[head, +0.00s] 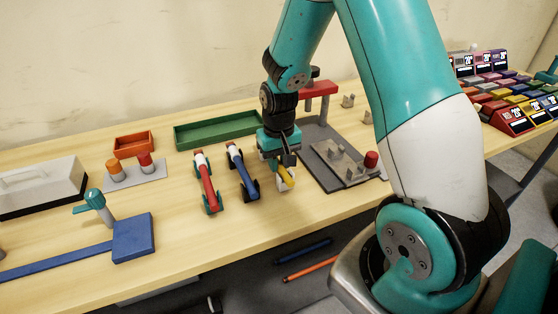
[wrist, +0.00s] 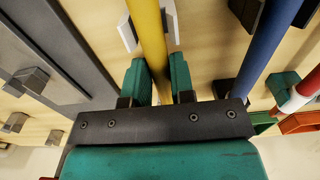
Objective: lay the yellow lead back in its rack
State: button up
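The yellow lead (wrist: 148,28) is a straight yellow rod. In the wrist view it runs from the top edge down between my gripper's two green fingers (wrist: 160,82), which press against it on both sides with no clear gap. Two white rack blocks (wrist: 127,34) stand either side of the lead just past the fingertips. I cannot tell whether the lead rests between them or hangs above. In the head view my gripper (head: 284,168) points down at the table, and a short yellow end (head: 288,177) shows beside it; the rest is hidden.
The blue lead (head: 236,160) and red lead (head: 207,185) lie in racks just left. A grey fixture plate (head: 318,140) with pegs is close on the right. A green tray (head: 215,130) stands behind. Bare table lies in front.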

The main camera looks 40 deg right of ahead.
jog(key=o, duration=0.4)
jog(key=shift+r, duration=0.1)
notch_tip(320, 180, up, 17)
jog(key=s+a+n+y, duration=0.1)
jog(key=s+a+n, duration=0.2)
jog(key=s+a, duration=0.3)
jog(key=s+a+r+n+y, duration=0.1)
jog(key=s+a+n, duration=0.3)
jog(key=s+a, duration=0.3)
jog(key=s+a+r+n+y, duration=0.1)
jog(key=s+a+n+y, duration=0.1)
jog(key=s+a, duration=0.4)
jog(key=shift+s+a+n, duration=0.2)
jog(key=shift+a+n, duration=0.15)
jog(key=shift+a, duration=0.35)
jog(key=shift+s+a+n, duration=0.2)
jog(key=shift+a+n, duration=0.15)
jog(key=shift+a, duration=0.3)
jog(key=shift+c, duration=0.3)
